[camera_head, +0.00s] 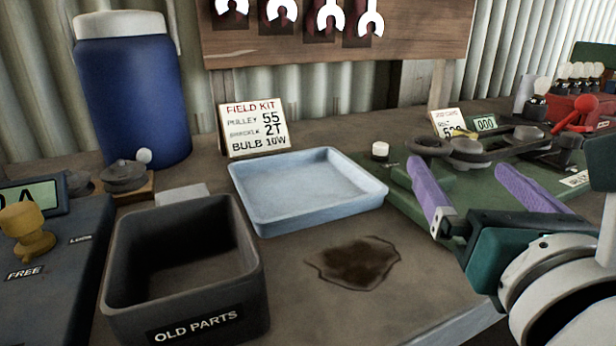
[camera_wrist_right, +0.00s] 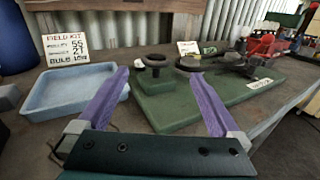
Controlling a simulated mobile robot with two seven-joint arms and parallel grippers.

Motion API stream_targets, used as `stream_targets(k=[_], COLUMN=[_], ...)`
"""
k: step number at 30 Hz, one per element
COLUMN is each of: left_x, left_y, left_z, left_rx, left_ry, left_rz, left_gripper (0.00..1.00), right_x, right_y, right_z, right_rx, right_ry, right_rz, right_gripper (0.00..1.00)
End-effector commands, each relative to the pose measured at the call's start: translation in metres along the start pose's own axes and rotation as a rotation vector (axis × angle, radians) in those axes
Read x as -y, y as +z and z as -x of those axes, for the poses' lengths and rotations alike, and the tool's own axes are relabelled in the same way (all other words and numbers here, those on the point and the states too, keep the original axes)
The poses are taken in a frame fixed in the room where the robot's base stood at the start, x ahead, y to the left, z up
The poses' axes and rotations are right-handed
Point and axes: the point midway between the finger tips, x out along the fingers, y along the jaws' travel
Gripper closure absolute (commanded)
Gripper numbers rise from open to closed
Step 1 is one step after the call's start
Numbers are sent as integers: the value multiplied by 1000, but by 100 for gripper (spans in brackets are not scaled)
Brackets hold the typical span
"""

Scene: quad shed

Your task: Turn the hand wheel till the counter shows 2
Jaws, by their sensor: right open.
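The green board (camera_head: 410,200) lies on the bench at the right and carries a dark round hand wheel (camera_head: 430,146) and flat round pulley-like parts (camera_head: 475,150). In the wrist view the hand wheel (camera_wrist_right: 155,60) stands on a post on a raised green block. The counter (camera_head: 485,123) is a small green display behind the board and appears to read 000. My right gripper (camera_head: 459,167) is open and empty, its two purple fingers apart. Its fingertips point towards the hand wheel, which shows between them in the wrist view; I cannot tell the remaining gap. My left gripper is not in view.
A pale blue tray (camera_head: 260,208) and a dark OLD PARTS bin (camera_head: 185,290) stand left of the board. A dark stain (camera_head: 355,263) marks the bench. A FIELD KIT card (camera_head: 253,127) stands behind the tray. Red equipment (camera_head: 575,115) is at the far right.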

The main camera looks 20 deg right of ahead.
Motion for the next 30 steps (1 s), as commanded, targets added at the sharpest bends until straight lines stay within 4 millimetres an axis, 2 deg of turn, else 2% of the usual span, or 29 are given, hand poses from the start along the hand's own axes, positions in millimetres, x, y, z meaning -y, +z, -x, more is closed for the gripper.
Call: stream_targets(k=[2, 7, 15, 21, 30], left_x=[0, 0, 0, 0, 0], left_y=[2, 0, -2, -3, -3], left_z=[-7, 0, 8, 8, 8], left_rx=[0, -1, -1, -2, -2], left_ry=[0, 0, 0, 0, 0], left_rz=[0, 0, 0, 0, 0], left_gripper=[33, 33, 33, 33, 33], right_x=[-2, -4, -4, -4, -4], right_y=[-7, -2, -2, -4, -4], right_z=[-1, -16, -64, -91, -100], right_rx=[5, 9, 10, 7, 6], right_ry=[9, 13, 11, 11, 11], right_rz=[32, 45, 41, 40, 39], right_gripper=[0, 0, 0, 0, 0])
